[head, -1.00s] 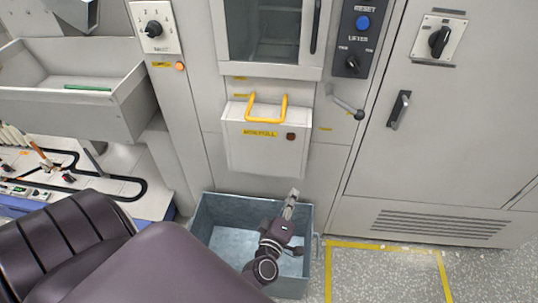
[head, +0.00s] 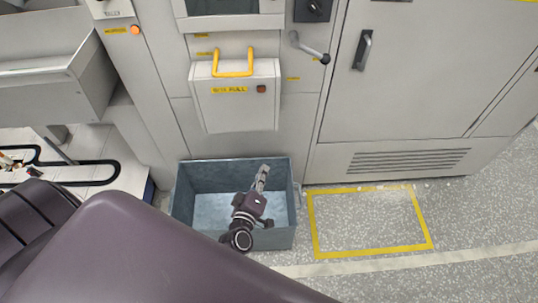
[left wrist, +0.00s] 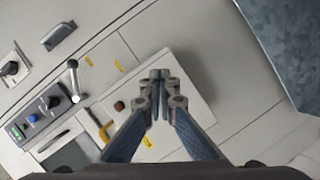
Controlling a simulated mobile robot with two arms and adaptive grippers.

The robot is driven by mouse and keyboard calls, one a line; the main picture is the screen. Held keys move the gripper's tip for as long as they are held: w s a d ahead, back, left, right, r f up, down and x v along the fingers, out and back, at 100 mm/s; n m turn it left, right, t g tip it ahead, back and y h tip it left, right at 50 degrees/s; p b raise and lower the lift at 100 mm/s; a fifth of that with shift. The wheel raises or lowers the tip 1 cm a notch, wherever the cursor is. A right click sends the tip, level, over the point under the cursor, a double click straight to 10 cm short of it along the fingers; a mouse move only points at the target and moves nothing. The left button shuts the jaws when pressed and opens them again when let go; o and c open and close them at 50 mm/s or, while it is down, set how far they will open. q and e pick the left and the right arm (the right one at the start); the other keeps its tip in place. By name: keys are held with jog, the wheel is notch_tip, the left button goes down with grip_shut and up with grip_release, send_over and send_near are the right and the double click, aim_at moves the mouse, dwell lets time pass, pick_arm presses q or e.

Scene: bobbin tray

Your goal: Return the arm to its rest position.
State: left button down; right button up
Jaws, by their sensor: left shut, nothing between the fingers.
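My left gripper (head: 263,172) is shut and empty. In the head view it appears over the blue-grey metal bin (head: 187,196) on the floor, with its fingers pointing up toward the machine front. In the left wrist view the fingertips (left wrist: 160,75) meet in front of the machine's grey panel. The bin's wall (left wrist: 285,45) shows at the upper right of that view. My right gripper is not in view.
A box with a yellow handle (head: 233,75) sticks out from the machine above the bin. A lever (head: 310,48) is to its right. A yellow floor outline (head: 372,251) encloses bare floor right of the bin. A grey trough (head: 60,75) is at the left.

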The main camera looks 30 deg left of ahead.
pick_arm(q)
jog(key=s+d+f+m+g+h, duration=0.25)
jog(key=s+f+m+g, duration=0.2)
jog(key=s+f, duration=0.6)
jog(key=s+d+f+m+g+h, duration=0.25)
jog(key=s+f+m, duration=0.4)
jog(key=f, duration=0.75)
jog(key=s+a+f+m+g, duration=0.1)
jog(key=s+f+m+g, duration=0.1)
jog(key=s, duration=0.6)
jog(key=s+a+f+m+g+y, duration=0.1)
jog(key=s+f+m+g, duration=0.1)
jog(key=s+f, duration=0.3)
jog(key=s+a+f+m+g+y, duration=0.1)
jog(key=s+a+f+g, duration=0.1)
jog(key=s, duration=0.9)
jog(key=shift+s+f+m+g, duration=0.3)
jog(key=shift+f+m+g, duration=0.1)
jog(key=shift+f+g, duration=0.4)
jog(key=shift+a, duration=0.1)
